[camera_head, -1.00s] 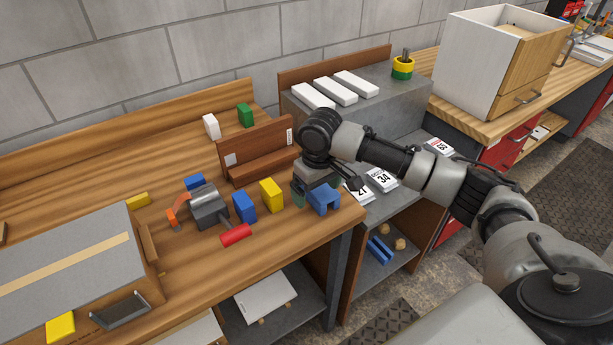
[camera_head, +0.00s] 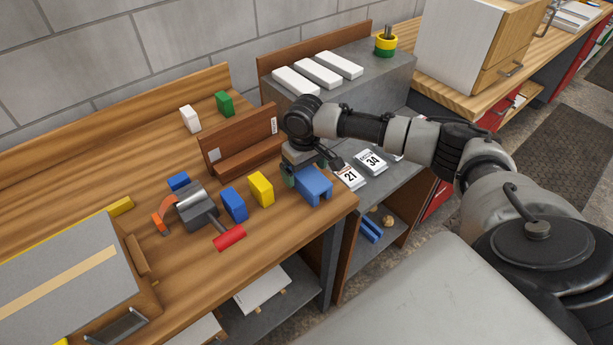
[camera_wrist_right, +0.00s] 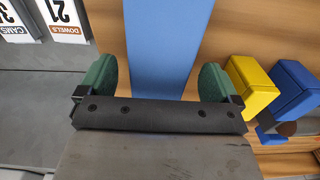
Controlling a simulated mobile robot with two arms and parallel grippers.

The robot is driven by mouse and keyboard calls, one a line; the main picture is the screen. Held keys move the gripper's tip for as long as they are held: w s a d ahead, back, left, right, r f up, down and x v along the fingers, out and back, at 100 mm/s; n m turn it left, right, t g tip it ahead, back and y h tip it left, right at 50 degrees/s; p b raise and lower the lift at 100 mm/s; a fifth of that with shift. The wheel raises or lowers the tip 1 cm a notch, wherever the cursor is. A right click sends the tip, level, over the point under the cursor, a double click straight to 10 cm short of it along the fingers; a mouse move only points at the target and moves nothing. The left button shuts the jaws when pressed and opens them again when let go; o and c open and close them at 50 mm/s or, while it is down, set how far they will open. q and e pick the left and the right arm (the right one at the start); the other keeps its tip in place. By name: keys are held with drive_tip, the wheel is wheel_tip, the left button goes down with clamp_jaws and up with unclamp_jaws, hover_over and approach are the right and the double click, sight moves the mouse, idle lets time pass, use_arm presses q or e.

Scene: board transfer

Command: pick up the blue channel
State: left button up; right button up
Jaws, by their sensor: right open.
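The blue channel (camera_head: 314,186) stands on the wooden bench near its front right corner. In the right wrist view its long flat blue face (camera_wrist_right: 165,45) runs up between the two green finger pads. My right gripper (camera_head: 304,171) is open at the channel's back edge. In the wrist view the open right gripper (camera_wrist_right: 156,82) has a pad on each side of the channel, with gaps showing. The palm and arm hide part of the channel's far side. My left gripper is not in view.
A yellow block (camera_head: 261,189) and blue block (camera_head: 234,205) stand left of the channel. A brown wooden stand (camera_head: 243,143) is behind. Label cards (camera_head: 348,176) lie on the grey shelf to the right.

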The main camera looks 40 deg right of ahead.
drive_tip(key=shift+s+f, duration=0.1)
drive_tip(key=shift+f, duration=1.25)
drive_tip(key=c, duration=1)
drive_tip(key=shift+r, duration=0.1)
